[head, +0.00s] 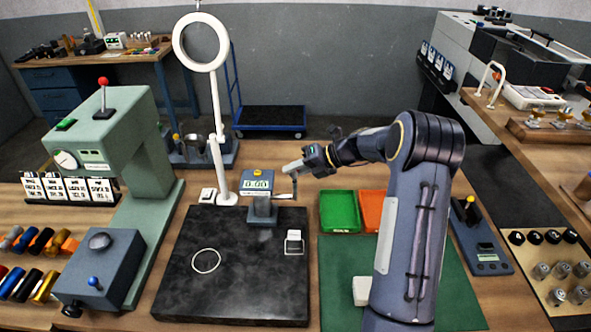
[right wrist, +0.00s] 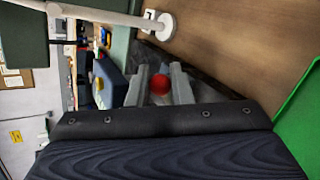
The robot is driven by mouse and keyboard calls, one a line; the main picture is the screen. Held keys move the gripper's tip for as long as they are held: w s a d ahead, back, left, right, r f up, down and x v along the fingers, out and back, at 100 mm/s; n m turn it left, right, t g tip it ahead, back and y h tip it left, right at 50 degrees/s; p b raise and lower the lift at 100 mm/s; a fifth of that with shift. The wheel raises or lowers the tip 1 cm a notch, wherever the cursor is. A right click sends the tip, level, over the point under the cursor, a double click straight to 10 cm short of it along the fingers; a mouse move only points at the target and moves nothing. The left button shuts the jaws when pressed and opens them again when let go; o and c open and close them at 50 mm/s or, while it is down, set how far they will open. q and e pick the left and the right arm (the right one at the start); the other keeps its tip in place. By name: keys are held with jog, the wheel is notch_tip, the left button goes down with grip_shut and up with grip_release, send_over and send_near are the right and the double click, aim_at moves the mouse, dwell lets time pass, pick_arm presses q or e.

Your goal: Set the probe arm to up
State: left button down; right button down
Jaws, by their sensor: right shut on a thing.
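The dark grey gauge block (head: 262,209) stands at the back edge of the black surface plate (head: 240,295). A thin probe arm (head: 284,196) reaches from its top to the right, roughly level, with an upright piece rising at its outer end. My right gripper (head: 288,169) is above that end. In the right wrist view, a red ball knob (right wrist: 160,85) sits between the two grey fingers, and my right gripper (right wrist: 160,80) is shut on it. The knob is hidden by the gripper in the head view. My left gripper is in neither view.
A blue readout (head: 257,183) showing 0.00 stands just behind the block. The ring lamp's white pole (head: 217,130) rises close by on the left. Green (head: 340,212) and orange (head: 371,210) trays lie to the right. A green press (head: 115,150) stands at the left.

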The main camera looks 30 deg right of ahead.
dwell(0.3)
jog(key=c, duration=1.4)
grip_release()
jog(key=shift+f, duration=0.1)
jog(key=shift+o, duration=0.2)
jog(key=b+v, duration=0.1)
jog(key=v, duration=0.7)
jog(key=shift+b, duration=0.35)
jog(key=shift+w, duration=0.1)
